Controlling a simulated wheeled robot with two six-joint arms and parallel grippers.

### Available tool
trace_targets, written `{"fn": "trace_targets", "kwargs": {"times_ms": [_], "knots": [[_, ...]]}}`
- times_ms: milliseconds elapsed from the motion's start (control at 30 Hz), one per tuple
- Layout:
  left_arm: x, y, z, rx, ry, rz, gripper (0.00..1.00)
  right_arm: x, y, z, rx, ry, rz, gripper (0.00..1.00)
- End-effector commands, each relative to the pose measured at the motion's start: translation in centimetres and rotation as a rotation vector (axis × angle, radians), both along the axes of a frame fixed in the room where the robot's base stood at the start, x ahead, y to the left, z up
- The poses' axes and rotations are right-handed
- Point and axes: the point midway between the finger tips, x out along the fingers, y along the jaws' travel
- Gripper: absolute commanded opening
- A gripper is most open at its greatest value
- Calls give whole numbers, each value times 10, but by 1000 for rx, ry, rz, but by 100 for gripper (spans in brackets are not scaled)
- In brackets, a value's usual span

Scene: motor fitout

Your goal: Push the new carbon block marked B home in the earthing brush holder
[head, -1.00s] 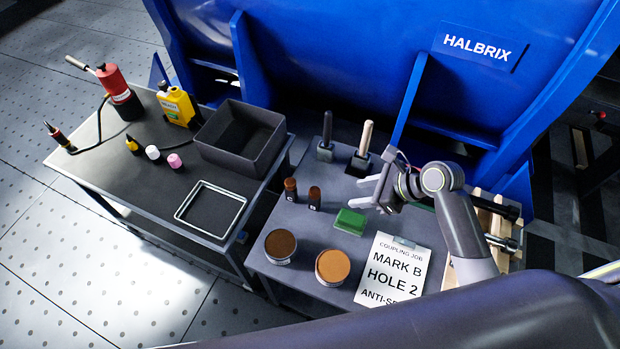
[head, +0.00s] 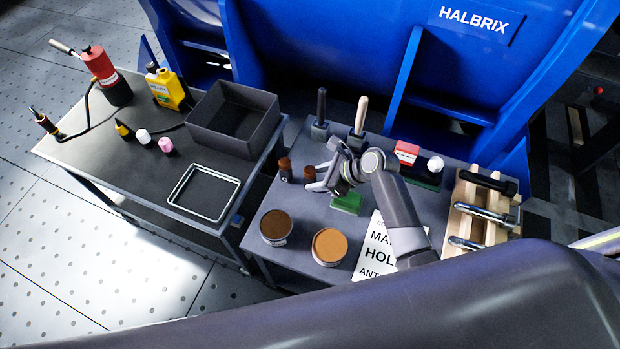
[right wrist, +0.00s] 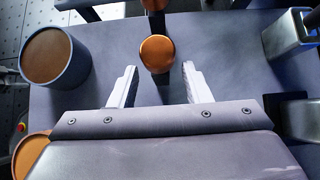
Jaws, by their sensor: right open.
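Two small dark upright pieces with rounded brown tops stand on the near table, a left one (head: 284,168) and a right one (head: 309,173). Their marks are too small to read. My right gripper (head: 313,180) is open at the right piece. In the right wrist view, a brown-topped piece (right wrist: 157,54) stands just beyond and between the two spread fingertips (right wrist: 158,84), apart from both. I cannot pick out a carbon block marked B or the earthing brush holder with certainty. My left gripper is not in view.
Two round tins (head: 276,226) (head: 329,245), a green block (head: 347,203) and a printed card (head: 380,250) are close by. Two upright handles in holders (head: 319,131) (head: 357,143) stand behind. A wooden rack (head: 470,210) is at right; a black bin (head: 235,117) is on the left table.

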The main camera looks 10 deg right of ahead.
Motion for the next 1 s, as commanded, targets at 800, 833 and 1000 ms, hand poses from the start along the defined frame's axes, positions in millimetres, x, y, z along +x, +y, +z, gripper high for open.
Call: {"fn": "trace_targets", "kwargs": {"times_ms": [800,833,1000], "knots": [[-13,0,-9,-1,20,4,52,14,20,-29,1,1,0,12],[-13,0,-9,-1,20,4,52,14,20,-29,1,1,0,8],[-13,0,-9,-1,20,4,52,14,20,-29,1,0,-1,0]]}}
